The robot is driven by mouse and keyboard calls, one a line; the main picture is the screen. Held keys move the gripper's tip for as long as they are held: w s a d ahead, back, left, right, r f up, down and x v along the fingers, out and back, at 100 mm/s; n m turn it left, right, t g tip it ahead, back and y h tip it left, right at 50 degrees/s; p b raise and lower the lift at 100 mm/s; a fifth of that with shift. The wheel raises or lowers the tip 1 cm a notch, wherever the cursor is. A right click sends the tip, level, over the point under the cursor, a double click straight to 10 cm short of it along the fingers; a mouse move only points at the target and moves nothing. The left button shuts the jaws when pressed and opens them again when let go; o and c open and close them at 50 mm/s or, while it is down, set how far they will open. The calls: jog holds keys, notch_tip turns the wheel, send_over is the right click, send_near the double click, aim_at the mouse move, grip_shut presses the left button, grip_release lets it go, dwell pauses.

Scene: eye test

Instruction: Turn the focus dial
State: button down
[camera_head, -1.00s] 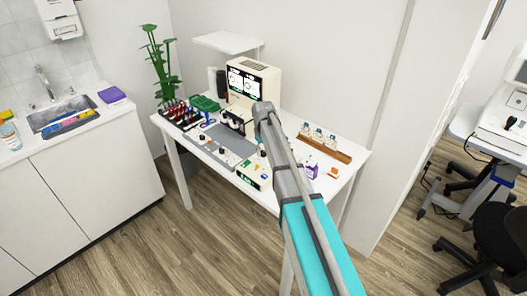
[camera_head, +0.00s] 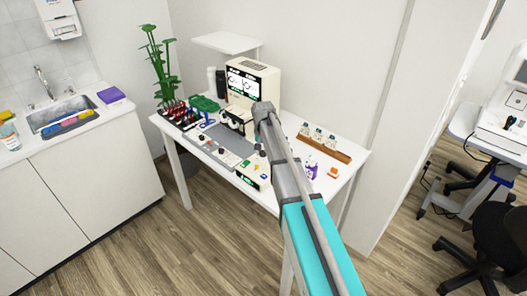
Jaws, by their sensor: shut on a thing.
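A cream control box (camera_head: 246,174) with coloured buttons stands at the front of the white table (camera_head: 308,201). My arm comes in from the lower right and bends down over this box. My gripper (camera_head: 259,152) is small and partly hidden by my arm; it points down at the top of the box. It is shut on the focus dial, which is too small and too covered to make out. A grey panel (camera_head: 230,159) with small knobs lies left of the box. The cream eye-test device (camera_head: 265,85) with a lit screen stands behind.
A wooden rack (camera_head: 337,154) with small bottles, a purple item (camera_head: 311,172) and an orange block (camera_head: 333,173) are to the right. A rack of red-topped items (camera_head: 177,113) and a green tray (camera_head: 204,103) are at the left. A shelf (camera_head: 226,42) overhangs the back.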

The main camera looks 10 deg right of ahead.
dwell(0.3)
jog(key=shift+c, duration=1.9)
grip_release()
jog(key=shift+r, duration=0.15)
